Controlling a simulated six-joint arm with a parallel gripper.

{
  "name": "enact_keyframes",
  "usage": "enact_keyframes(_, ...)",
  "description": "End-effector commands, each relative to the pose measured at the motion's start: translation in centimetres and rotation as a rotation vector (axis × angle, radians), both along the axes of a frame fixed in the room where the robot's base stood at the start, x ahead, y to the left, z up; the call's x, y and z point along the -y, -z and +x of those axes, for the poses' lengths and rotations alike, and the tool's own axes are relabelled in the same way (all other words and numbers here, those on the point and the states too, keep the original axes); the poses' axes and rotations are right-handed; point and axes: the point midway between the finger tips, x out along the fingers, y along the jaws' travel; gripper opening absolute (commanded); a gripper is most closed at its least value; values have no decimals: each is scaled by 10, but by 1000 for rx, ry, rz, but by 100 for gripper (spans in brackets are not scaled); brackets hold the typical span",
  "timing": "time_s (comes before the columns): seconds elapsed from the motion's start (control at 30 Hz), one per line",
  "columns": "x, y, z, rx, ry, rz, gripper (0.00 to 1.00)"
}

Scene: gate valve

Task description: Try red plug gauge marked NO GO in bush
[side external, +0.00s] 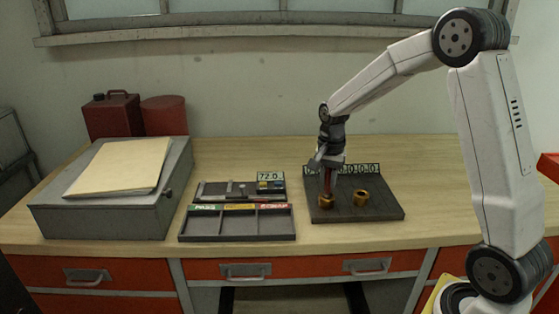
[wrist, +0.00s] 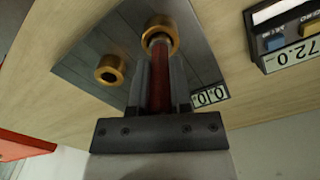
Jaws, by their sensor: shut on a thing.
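My gripper (wrist: 160,85) is shut on the red plug gauge (wrist: 160,95). The gauge points down at a brass bush (wrist: 163,24) on the dark plate (wrist: 120,45). Its bare metal end overlaps the mouth of that bush in the wrist view; how far it is in, I cannot tell. In the side view my gripper (side external: 328,176) is upright over the left bush (side external: 326,203), with the red gauge between the fingers. A second brass bush (side external: 360,198) stands open and empty to the right. No NO GO marking can be read.
A number strip (side external: 358,169) stands along the plate's back edge. A grey box (side external: 115,205) with a folder is further left. Bench right of the plate is clear.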

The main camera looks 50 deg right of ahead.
Motion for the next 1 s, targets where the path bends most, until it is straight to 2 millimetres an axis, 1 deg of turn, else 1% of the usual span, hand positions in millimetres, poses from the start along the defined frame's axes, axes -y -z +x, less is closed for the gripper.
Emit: enact_keyframes(1.0, 0, 7, 0, 1, 0, -1, 0)
